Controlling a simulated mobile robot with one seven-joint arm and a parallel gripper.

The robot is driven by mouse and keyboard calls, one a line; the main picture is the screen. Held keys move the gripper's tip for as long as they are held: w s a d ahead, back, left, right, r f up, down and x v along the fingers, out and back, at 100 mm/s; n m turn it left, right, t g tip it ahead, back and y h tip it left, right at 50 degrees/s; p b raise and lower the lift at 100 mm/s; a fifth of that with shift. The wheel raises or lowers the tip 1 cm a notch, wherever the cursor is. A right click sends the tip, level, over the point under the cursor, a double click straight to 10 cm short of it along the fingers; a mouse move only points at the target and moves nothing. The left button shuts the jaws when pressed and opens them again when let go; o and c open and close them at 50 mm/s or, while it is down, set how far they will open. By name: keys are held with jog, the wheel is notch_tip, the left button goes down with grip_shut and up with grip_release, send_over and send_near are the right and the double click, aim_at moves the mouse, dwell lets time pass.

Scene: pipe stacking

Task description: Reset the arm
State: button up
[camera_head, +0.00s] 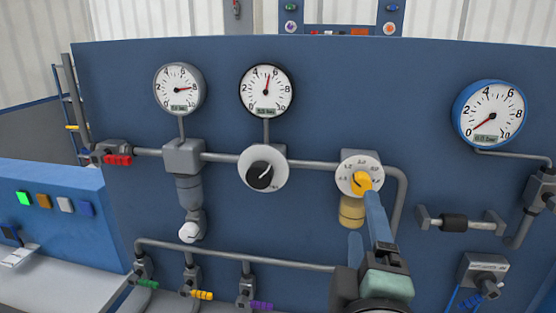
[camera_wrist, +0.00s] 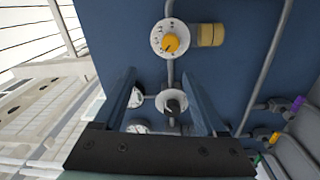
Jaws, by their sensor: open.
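My gripper (camera_head: 362,214) is in front of the blue panel (camera_head: 330,110) at the lower right in the head view. Its two blue fingers point up, one tip overlapping the lower edge of the dial with the yellow knob (camera_head: 361,182). In the wrist view my gripper (camera_wrist: 158,72) is open, with nothing between its fingers. The yellow knob (camera_wrist: 171,43) shows past the fingertips there, and the black knob (camera_wrist: 172,106) shows between the fingers, farther back. I cannot tell whether a finger touches the panel.
Round gauges (camera_head: 179,89) sit along the panel's top, with a blue-rimmed gauge (camera_head: 489,113) at right. A grey pipe (camera_head: 222,157) links the dials. Below runs a lower pipe (camera_head: 215,251) with coloured valve handles (camera_head: 203,295). A desk with buttons (camera_head: 66,204) stands at left.

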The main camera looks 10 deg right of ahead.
jog(key=s+a+r+m+t+y, duration=0.1)
jog(key=s+a+r+m+t, duration=0.1)
jog(key=r, duration=0.6)
jog(key=s+a+r+m+t+y, duration=0.2)
jog(key=s+a+r+m+t, duration=0.1)
jog(key=a+r+m, duration=0.3)
jog(key=s+a+r+m+t+y, duration=0.1)
jog(key=s+a+r+m+t, duration=0.2)
jog(key=r, duration=0.8)
jog(key=a+m+t, duration=0.1)
jog(key=a+m, duration=0.1)
jog(key=a, duration=0.1)
jog(key=shift+t+y, duration=0.3)
jog(key=shift+y, duration=0.1)
jog(key=shift+a, duration=0.1)
